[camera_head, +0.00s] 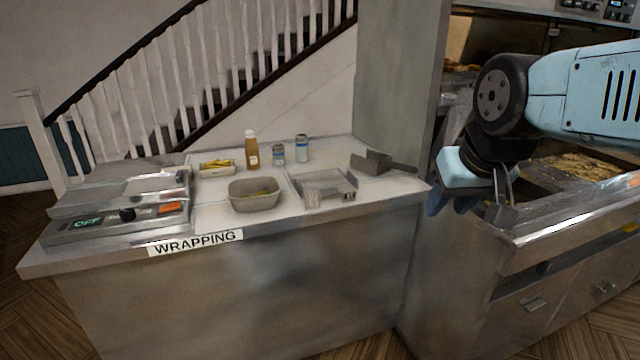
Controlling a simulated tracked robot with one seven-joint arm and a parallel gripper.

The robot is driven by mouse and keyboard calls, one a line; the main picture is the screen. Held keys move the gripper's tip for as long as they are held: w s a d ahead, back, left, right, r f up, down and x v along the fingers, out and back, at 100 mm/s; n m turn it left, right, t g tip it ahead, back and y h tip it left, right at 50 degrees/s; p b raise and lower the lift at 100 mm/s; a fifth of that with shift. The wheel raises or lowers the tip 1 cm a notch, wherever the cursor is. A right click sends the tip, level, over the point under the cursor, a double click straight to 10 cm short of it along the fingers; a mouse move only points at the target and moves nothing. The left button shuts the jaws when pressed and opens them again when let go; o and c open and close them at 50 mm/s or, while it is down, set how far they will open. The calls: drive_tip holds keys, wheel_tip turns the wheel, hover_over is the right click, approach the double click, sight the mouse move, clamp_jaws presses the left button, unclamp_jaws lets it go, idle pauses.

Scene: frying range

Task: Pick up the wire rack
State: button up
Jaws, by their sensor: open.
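A low, silvery rectangular piece with a grid-like front, which looks like the wire rack (327,189), lies on the white top of the wrapping counter, right of a grey bowl. Its fine detail is too small to make out. My gripper (468,207) is at the right, near the right end of the counter and the frying range's front edge. It points down, open and empty, and is well apart from the rack.
The wrapping counter (270,245) holds a grey bowl (254,200), a brown bottle (252,152), two cans (302,149), a small tray of yellow food (217,174), a dark metal scoop-like piece (372,163) and a wrapping machine (115,216). A grey pillar (398,80) stands behind.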

drive_tip(key=w+a+f+n+t, duration=0.1)
drive_tip(key=w+a+f, duration=0.1)
drive_tip(key=w, duration=0.5)
drive_tip(key=w+a+f+t, duration=0.1)
drive_tip(key=w+a+t, duration=0.1)
drive_tip(key=w, duration=0.5)
drive_tip(key=n+t+y, duration=0.2)
drive_tip(key=t+y, duration=0.3)
drive_tip(key=t, duration=0.4)
approach(298, 184)
drive_tip(key=x, duration=0.5)
drive_tip(key=shift+d+f, duration=0.1)
drive_tip(key=shift+f, duration=0.25)
drive_tip(key=shift+x, duration=2.6)
drive_tip(key=shift+r, duration=0.1)
clamp_jaws()
